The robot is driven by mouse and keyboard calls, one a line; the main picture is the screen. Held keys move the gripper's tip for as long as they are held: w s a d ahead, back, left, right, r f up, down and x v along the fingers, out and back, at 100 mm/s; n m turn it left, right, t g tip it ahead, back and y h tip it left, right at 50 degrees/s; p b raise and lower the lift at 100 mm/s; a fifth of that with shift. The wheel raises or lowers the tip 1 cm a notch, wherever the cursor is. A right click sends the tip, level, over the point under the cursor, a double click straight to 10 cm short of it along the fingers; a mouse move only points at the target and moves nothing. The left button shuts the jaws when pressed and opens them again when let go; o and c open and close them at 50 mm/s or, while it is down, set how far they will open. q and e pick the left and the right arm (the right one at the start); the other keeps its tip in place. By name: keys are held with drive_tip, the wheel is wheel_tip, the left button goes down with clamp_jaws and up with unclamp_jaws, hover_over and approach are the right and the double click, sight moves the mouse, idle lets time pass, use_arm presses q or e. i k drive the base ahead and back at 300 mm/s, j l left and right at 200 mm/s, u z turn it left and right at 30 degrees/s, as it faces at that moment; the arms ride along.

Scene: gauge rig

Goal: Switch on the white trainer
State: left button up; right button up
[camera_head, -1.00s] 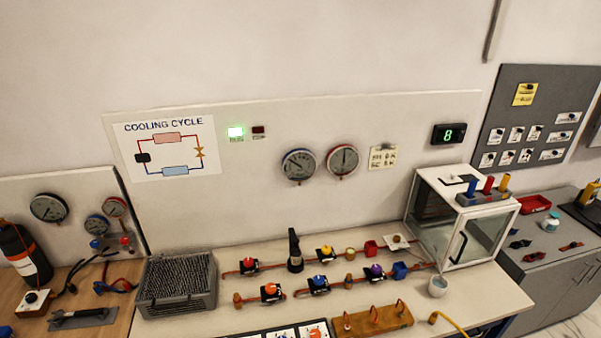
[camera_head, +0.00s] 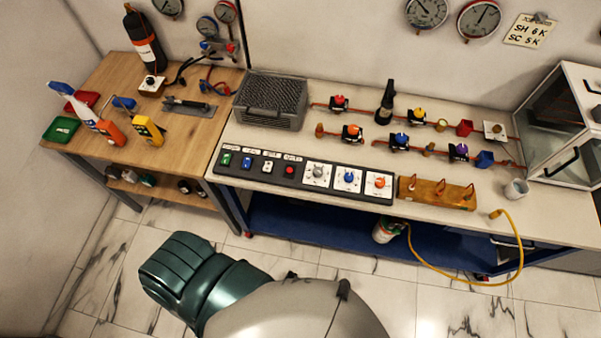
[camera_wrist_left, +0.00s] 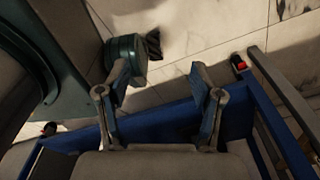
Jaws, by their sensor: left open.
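The white trainer (camera_head: 290,150) is a long white bench with pipes and valves on top. Along its front left edge lies a dark control panel (camera_head: 304,189). On the panel are a green switch (camera_head: 226,160), a blue switch (camera_head: 247,162), a white switch (camera_head: 267,166) and a red button (camera_head: 289,170). To their right sit a grey knob (camera_head: 318,172), a blue knob (camera_head: 348,177) and an orange knob (camera_head: 379,182) on white plates. My left gripper (camera_wrist_left: 159,80) is open and empty in the left wrist view, near blue and grey frame parts. My right gripper is not in view.
A finned grey block (camera_head: 270,101) stands behind the panel. A glass-fronted box (camera_head: 560,120) stands at right. A yellow hose (camera_head: 455,283) hangs to the marble floor (camera_head: 90,285).

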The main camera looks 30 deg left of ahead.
sight(268, 164)
drive_tip(key=u, duration=1.35)
